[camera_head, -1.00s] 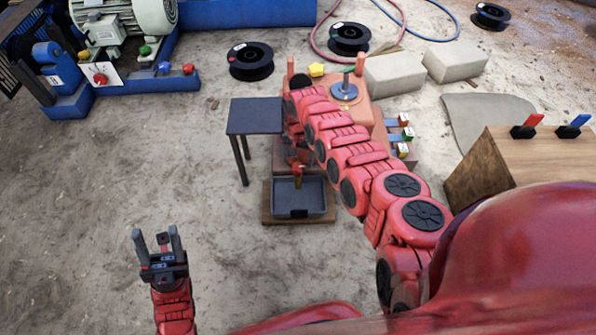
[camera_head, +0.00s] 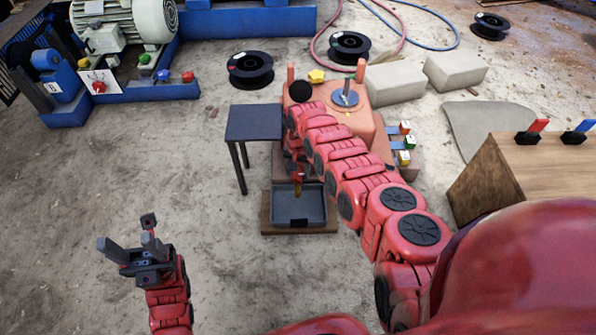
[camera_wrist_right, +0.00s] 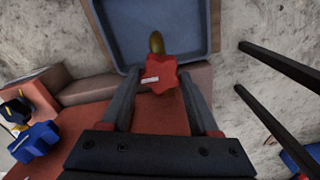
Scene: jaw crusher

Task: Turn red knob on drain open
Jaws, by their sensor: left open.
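The red knob (camera_wrist_right: 162,75) sits on the drain, with its brass spout (camera_wrist_right: 157,43) pointing over a grey tray in the right wrist view. My right gripper (camera_wrist_right: 160,78) has one finger on each side of the knob. The right finger seems to touch it; I cannot tell whether both fingers press on it. In the head view my right arm hides most of the drain, and the brass spout (camera_head: 299,187) shows above the grey tray (camera_head: 322,208). My left gripper (camera_head: 127,241) is open and empty over bare floor at lower left.
A small dark table (camera_head: 253,121) stands left of the orange machine (camera_head: 372,125); its legs are close to my right gripper. Coloured switches (camera_head: 405,142) sit on the machine's right. A wooden box (camera_head: 510,165) stands at right. Floor around my left gripper is free.

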